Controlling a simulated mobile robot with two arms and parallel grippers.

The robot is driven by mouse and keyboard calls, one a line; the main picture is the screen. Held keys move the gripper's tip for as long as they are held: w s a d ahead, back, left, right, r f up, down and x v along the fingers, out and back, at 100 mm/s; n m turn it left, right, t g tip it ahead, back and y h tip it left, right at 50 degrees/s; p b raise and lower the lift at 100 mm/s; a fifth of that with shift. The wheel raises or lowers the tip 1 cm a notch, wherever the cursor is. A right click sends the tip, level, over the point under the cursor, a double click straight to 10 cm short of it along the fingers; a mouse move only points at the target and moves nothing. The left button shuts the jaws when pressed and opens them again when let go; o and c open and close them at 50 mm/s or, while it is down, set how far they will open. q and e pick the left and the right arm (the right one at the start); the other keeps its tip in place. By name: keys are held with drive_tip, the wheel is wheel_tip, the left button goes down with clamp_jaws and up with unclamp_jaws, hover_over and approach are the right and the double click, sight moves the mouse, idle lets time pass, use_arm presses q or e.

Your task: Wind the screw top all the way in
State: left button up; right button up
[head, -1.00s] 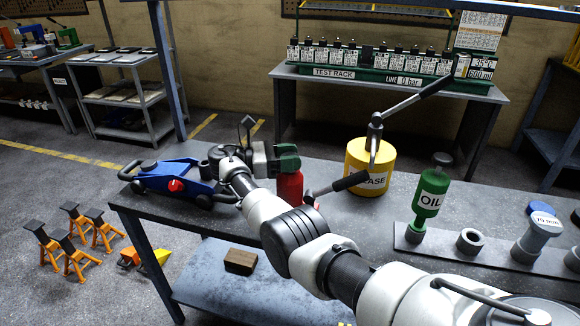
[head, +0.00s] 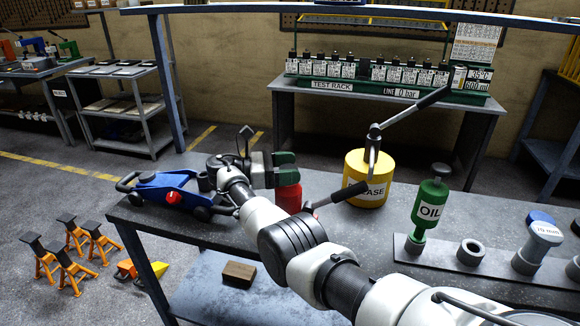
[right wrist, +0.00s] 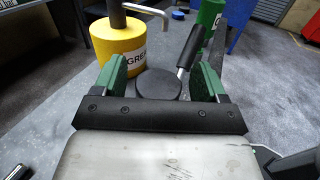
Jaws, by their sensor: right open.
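A red bottle jack (head: 289,200) stands on the grey bench, with its pump handle (head: 343,190) sticking out to the right. My right gripper (head: 286,169) is at the top of the jack, its green fingers hiding that top in the head view. In the right wrist view, a round black disc, seemingly the screw top (right wrist: 158,85), lies between the two green fingers of my right gripper (right wrist: 160,80). The fingers are open, with a gap on each side of the disc. How far the top is wound in cannot be told. My left gripper is not in view.
A blue trolley jack (head: 160,187) stands left of my right gripper. A yellow grease drum (head: 366,190) with a lever pump stands behind to the right. A green oil bottle (head: 430,205) stands on a rack plate (head: 450,260) with ring-shaped parts.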

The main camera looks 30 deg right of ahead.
wheel_tip(320, 180, up, 5)
drive_tip(key=shift+f+p, duration=0.2)
drive_tip(key=shift+p, duration=0.45)
drive_tip(key=shift+s+d+r+p, duration=0.1)
drive_tip(key=shift+s+d+p, duration=0.05)
drive_tip(key=shift+s+p, duration=0.2)
drive_tip(key=s+d+r+p, duration=0.1)
drive_tip(key=s+d+r, duration=0.4)
drive_tip(key=s, duration=0.4)
drive_tip(key=shift+s+r+p, duration=0.35)
drive_tip(key=shift+r, duration=0.3)
